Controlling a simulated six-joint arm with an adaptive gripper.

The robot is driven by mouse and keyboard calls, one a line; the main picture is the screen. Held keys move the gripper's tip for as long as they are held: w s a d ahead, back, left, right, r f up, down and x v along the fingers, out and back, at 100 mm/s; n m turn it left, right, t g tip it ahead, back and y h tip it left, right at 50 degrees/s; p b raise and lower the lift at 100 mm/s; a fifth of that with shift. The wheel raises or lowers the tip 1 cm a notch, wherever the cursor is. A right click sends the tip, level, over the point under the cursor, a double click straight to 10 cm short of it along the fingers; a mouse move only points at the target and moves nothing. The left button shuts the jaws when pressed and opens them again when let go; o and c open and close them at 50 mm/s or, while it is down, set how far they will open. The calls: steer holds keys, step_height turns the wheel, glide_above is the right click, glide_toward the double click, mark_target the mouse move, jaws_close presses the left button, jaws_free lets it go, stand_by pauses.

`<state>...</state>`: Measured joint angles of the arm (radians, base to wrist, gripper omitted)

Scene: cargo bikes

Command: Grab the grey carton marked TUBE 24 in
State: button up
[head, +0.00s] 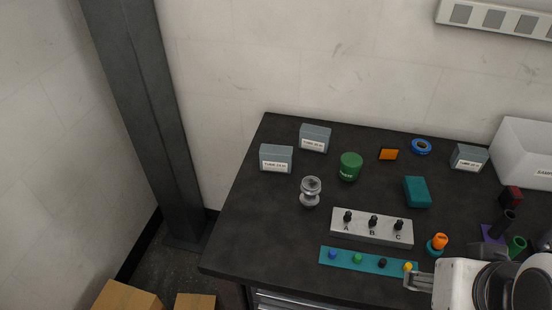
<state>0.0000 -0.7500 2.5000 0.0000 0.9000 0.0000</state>
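Three grey cartons with white labels stand on the dark bench. One carton (276,153) is at the left, a second carton (315,132) is just behind it to the right, and a third carton (470,152) is at the back right. The labels seem to begin with TUBE, but the numbers are too small to read surely, so I cannot tell which is TUBE 24 in. My gripper (408,281) is at the lower right, by the bench's front, well apart from all three cartons. Whether its fingers are open is unclear.
A teal strip with knobs (345,261) is at the front. A white bin (521,143) stands right.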

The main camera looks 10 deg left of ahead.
steer(key=o, duration=1.3)
steer(key=n+t+y, duration=0.1)
steer(key=t+y, duration=0.2)
steer(key=t, duration=0.2)
glide_above(277, 160)
steer(key=s+d, duration=0.7)
step_height(277, 160, down, 7)
steer(key=a+f+t, duration=0.1)
steer(key=a+f, duration=0.1)
steer(key=f, duration=0.1)
steer(key=w+a+f+h, duration=0.1)
steer(key=a+f, duration=0.1)
steer(key=f, duration=0.1)
steer(key=w+a+f+t, duration=0.1)
steer(key=a+f, duration=0.1)
steer(key=f, duration=0.1)
steer(key=shift+w+f+t+h, duration=0.1)
steer(key=shift+f+t+h, duration=0.1)
steer(key=shift+t+h, duration=0.1)
steer(key=shift+a+f, duration=0.25)
steer(key=shift+f, duration=0.4)
